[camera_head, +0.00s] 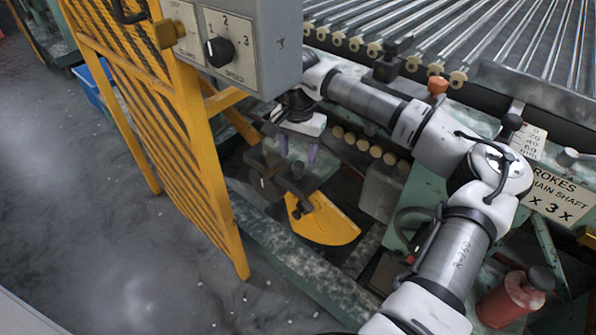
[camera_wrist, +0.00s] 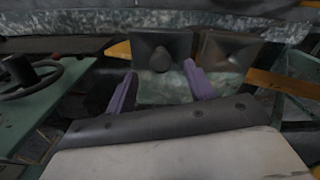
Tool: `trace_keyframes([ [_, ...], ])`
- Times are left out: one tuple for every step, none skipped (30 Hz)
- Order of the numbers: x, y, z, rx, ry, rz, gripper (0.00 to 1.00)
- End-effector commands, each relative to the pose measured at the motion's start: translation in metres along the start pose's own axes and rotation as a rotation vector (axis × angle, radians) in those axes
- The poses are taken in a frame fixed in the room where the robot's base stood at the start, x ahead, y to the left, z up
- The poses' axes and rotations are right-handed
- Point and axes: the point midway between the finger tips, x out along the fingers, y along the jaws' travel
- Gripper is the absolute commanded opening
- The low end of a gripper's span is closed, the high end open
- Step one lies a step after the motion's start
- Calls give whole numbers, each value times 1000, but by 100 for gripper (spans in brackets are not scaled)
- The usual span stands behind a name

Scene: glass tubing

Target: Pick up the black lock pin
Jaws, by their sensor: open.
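A black round-ended pin (camera_wrist: 162,60), which looks like the lock pin, stands out from a dark block (camera_wrist: 150,42) in the wrist view. In the head view a small dark knob (camera_head: 297,169), probably the same pin, shows on the dark bracket just below my gripper. My gripper (camera_head: 298,156) points down, with two purple fingers spread apart and nothing between them. In the wrist view the fingers (camera_wrist: 159,68) lie to either side of the pin's outline. I cannot tell how far the tips are from it. The pin's lower part is hidden.
A yellow curved plate (camera_head: 325,225) lies below the bracket. A yellow mesh guard (camera_head: 150,110) stands left, and a grey speed control box (camera_head: 250,45) hangs close above my gripper. Rollers (camera_head: 460,40) lie behind. A red bottle (camera_head: 512,297) stands at lower right.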

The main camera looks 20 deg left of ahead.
Motion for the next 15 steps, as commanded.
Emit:
trace_keyframes([
  [3, 0, 0, 0, -1, 0, 54],
  [5, 0, 0, 0, -2, 0, 54],
  [10, 0, 0, 0, -3, -1, 54],
  [14, 0, 0, 0, -3, -1, 54],
  [18, 0, 0, 0, -3, 0, 54],
  [25, 0, 0, 0, -5, 0, 54],
  [30, 0, 0, 0, -4, 0, 54],
  [35, 0, 0, 0, -4, 0, 54],
  [40, -1, 0, 0, -3, -1, 54],
  [43, -1, 0, 0, -2, -1, 54],
  [46, -1, 0, 0, -2, -1, 54],
  [50, -1, 0, 0, -2, -1, 54],
  [51, -1, 0, 0, -2, -1, 54],
  [52, -1, 0, -1, -1, 0, 54],
  [53, -1, 0, -1, -1, 0, 54],
])
